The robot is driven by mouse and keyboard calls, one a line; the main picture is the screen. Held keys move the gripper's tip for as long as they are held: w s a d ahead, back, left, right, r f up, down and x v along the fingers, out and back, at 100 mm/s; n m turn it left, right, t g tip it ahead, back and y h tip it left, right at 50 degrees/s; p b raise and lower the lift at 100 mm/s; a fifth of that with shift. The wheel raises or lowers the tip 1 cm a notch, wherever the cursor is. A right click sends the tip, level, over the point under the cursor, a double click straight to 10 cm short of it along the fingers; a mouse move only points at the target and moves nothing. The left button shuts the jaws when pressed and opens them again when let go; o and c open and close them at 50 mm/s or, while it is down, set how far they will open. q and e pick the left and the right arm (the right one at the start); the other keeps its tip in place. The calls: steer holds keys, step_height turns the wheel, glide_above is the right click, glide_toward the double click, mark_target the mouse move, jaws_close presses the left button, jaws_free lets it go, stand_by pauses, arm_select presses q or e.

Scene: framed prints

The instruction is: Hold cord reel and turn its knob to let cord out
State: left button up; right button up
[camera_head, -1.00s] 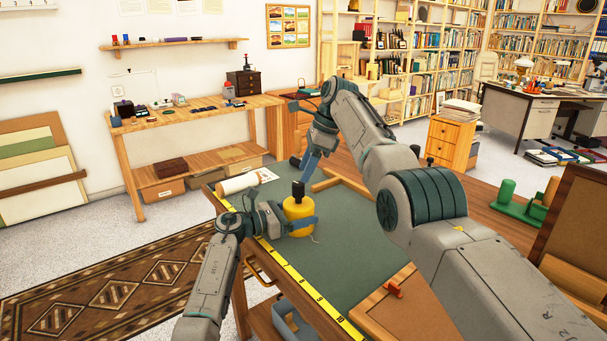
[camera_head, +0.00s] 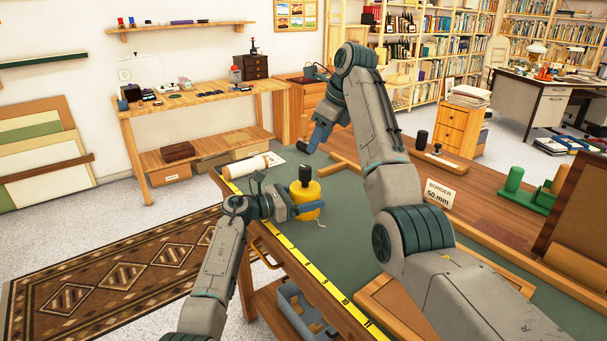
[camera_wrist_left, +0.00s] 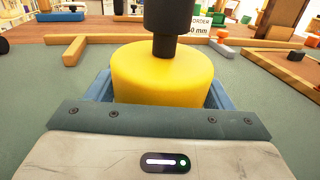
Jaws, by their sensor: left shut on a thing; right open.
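The yellow cord reel (camera_head: 307,194) stands upright on the green mat, with a black knob (camera_head: 305,175) on top. My left gripper (camera_head: 303,210) is shut on the reel's body, with blue fingers on either side. In the left wrist view the yellow reel (camera_wrist_left: 160,78) fills the space between the fingers, and the black knob (camera_wrist_left: 168,20) rises above it, its top cut off. A short bit of pale cord (camera_head: 321,223) shows at the reel's lower right. My right gripper (camera_head: 309,143) is open and empty, above and beyond the knob, clear of it.
A yellow measuring strip (camera_head: 307,276) runs along the mat's near edge. A white paper roll (camera_head: 245,167) lies behind the reel. A "BORDER 50 mm" card (camera_head: 439,192) and green blocks (camera_head: 512,187) are to the right. My right forearm covers part of the mat.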

mark_target(307, 168)
steer(key=x, duration=1.2)
steer(key=shift+c, duration=0.2)
steer(key=c, duration=0.9)
